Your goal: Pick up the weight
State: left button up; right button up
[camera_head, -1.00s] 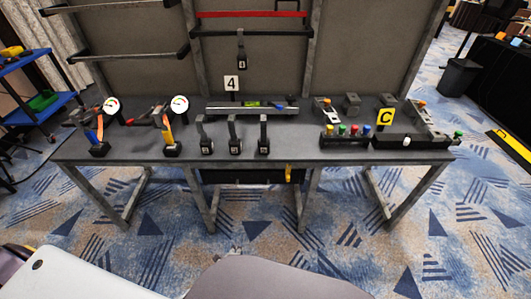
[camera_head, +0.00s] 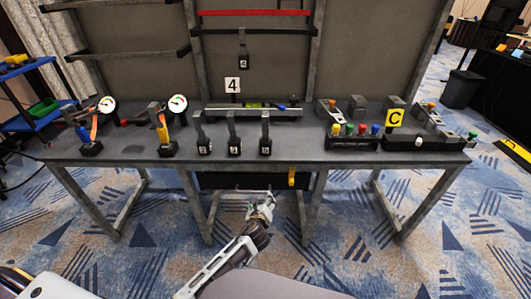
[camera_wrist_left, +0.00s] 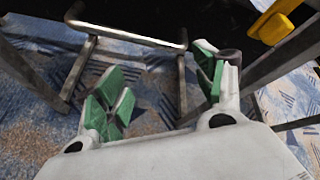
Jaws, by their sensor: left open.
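Three black weights with tall flat handles and numbered white labels stand in a row at the table's front edge: a left one (camera_head: 202,136), a middle one (camera_head: 233,136) and a right one (camera_head: 265,136). Another black weight (camera_head: 243,58) labelled 4 hangs from the upper rail. My left gripper (camera_head: 262,207) is below and in front of the table edge, under the right weight and apart from it. In the left wrist view the gripper (camera_wrist_left: 158,84) has its green-padded fingers wide apart with nothing between them. No weight shows there. My right gripper is out of view.
The grey table (camera_head: 300,150) also carries two dial gauges (camera_head: 178,103), a balance beam (camera_head: 255,112), and a button panel (camera_head: 353,140) at right. A yellow handle (camera_head: 292,178) hangs under the table's front. Metal table legs (camera_head: 191,205) stand near my gripper.

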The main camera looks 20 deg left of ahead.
pick_arm(q)
notch_tip(320, 180, up, 10)
jog(key=w+d+m+t+y+b, duration=0.1)
jog(key=w+m+t+b, duration=0.1)
jog(key=m+t+b, duration=0.1)
jog(key=m+t+y+b, duration=0.2)
jog(key=m+b, duration=0.1)
jog(key=b, duration=0.1)
send_near(266, 147)
jog(key=s, duration=0.1)
jog(key=shift+s, duration=0.2)
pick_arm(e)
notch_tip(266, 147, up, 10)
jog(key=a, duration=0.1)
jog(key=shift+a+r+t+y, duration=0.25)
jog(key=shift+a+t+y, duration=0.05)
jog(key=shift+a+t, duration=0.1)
